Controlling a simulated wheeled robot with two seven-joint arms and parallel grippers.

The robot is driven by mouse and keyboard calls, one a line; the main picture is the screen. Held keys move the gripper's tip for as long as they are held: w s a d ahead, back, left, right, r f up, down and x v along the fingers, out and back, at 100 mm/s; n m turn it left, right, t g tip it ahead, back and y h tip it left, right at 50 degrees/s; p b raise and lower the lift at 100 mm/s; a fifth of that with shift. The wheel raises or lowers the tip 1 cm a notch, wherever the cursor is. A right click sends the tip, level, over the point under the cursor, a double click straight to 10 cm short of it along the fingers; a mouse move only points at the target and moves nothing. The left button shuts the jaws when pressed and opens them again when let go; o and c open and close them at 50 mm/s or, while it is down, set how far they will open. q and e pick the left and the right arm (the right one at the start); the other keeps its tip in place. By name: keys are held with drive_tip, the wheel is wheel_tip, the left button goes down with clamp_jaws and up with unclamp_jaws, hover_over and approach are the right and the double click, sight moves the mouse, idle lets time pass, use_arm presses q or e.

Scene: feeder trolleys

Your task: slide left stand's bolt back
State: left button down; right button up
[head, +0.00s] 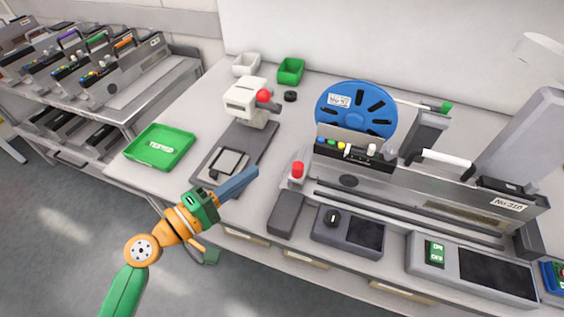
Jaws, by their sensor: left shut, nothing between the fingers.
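My left gripper (250,176) is shut and empty, with its grey-blue fingers together. It points up and right over the front of the bench, left of a small grey block with a red knob (297,169). A white device with another red knob (263,96) stands farther back, on a dark grey base plate (225,160). A blue reel (356,112) stands behind a long grey feeder (420,187), with a rod ending in a green tip (445,107) at its right. I cannot tell which part is the left stand's bolt. My right gripper is not in view.
A green tray (180,136) lies on the bench at left, with white (245,64) and green (291,70) bins behind. Control boxes (333,218) line the front edge. A trolley (140,98) holding several feeders stands at far left. Bench between tray and bins is clear.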

use_arm(q)
drive_tip(key=p+x, duration=0.2)
drive_tip(key=x, duration=0.8)
drive_tip(key=shift+w+d+p, duration=0.2)
drive_tip(key=shift+p, duration=0.15)
drive_tip(key=s, duration=0.1)
drive_tip(key=s+p, duration=0.1)
drive_tip(key=s, duration=0.1)
drive_tip(key=shift+s+d+f+p, duration=0.1)
drive_tip(key=shift+s+d+p, duration=0.1)
drive_tip(key=shift+p, duration=0.1)
drive_tip(key=shift+s, duration=0.4)
drive_tip(key=shift+w+f, duration=0.1)
drive_tip(key=shift+w, duration=0.05)
